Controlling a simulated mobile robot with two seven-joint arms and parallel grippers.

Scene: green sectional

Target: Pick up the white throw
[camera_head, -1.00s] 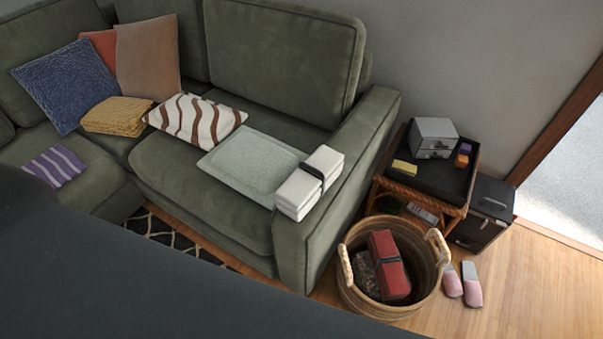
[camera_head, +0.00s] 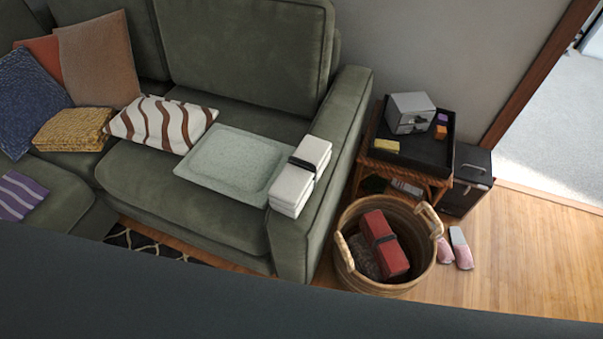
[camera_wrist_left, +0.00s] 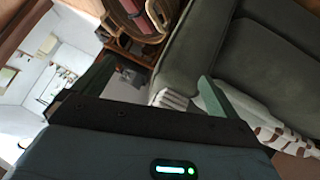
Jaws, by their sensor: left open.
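The white throw (camera_head: 300,177) is a folded white bundle with a black band around it. It lies on the sofa's right armrest, beside the grey-green tray (camera_head: 236,160) on the seat. My left gripper (camera_wrist_left: 155,78) shows only in the left wrist view, with its two fingers wide apart and nothing held between them. A pale ribbed edge (camera_wrist_left: 172,98) that may be the white throw shows near the inner side of the right finger, mostly hidden by the gripper body. I cannot tell the distance between them. My right gripper is in neither view.
A wicker basket (camera_head: 345,250) holding a red bundle (camera_head: 385,244) stands by the armrest. Behind it is a side table with a black tray (camera_head: 424,150) and a grey box (camera_head: 411,112). Pink slippers (camera_head: 461,250) lie on the floor. A brown-striped white cushion (camera_head: 160,123) sits on the sofa.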

